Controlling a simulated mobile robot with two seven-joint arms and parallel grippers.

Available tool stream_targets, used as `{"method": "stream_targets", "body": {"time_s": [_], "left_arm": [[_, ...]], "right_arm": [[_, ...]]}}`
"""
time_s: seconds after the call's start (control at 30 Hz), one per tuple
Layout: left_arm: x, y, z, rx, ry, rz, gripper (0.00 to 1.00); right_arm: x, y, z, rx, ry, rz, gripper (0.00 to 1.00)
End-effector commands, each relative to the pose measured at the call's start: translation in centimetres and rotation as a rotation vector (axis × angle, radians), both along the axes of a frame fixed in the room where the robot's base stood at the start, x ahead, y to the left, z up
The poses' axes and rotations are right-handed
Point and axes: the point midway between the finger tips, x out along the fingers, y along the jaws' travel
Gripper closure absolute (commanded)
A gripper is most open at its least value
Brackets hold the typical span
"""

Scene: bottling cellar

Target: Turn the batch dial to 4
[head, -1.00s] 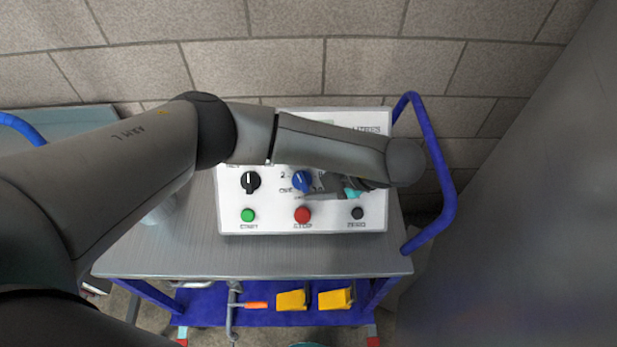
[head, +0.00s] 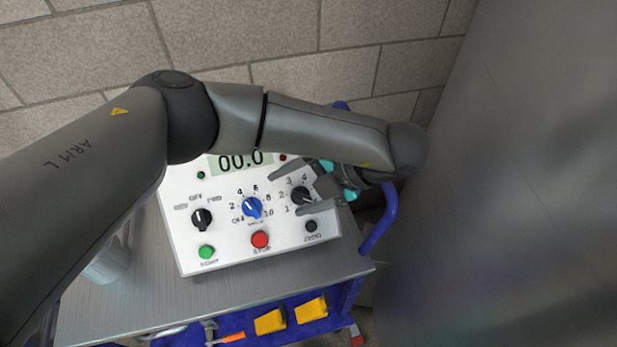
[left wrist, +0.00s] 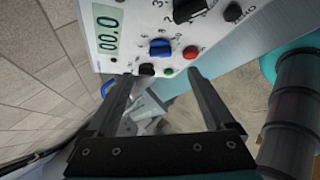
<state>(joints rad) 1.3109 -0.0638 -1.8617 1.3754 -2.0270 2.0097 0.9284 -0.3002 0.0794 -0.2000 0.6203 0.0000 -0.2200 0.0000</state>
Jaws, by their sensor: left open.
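The white control panel (head: 185,240) stands on the cart. Its right black dial (head: 302,195), with numbers 1 to 4 around it, fits the batch dial; its name label is hidden. Its pointer direction cannot be read. My left gripper (head: 288,192) is open at this dial, one finger above and one below it in the head view. In the left wrist view the open fingers (left wrist: 160,76) show empty, with the black dial (left wrist: 188,10) beyond them at the top edge. Contact cannot be told. My right gripper is out of view.
A blue dial (head: 252,208) and left black dial (head: 202,219) share the panel with green (head: 206,252), red (head: 260,239) and black (head: 311,227) buttons. The display (head: 240,160) reads 00.0. A blue cart handle (head: 380,225) and grey surface (head: 500,200) lie right.

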Motion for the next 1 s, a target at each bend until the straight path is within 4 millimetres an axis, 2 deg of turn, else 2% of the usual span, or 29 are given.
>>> {"method": "stream_targets", "body": {"time_s": [0.1,0.3,1.0], "left_arm": [[-0.3,-1.5,1.5,0.001,-0.004,-0.002,0.12],[-0.6,-2.6,2.7,0.001,0.000,0.000,0.12],[-0.7,-2.7,2.7,0.001,0.002,0.001,0.12]], "right_arm": [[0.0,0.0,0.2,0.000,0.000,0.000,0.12],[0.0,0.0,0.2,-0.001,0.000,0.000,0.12],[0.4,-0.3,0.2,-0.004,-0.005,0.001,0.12]]}}
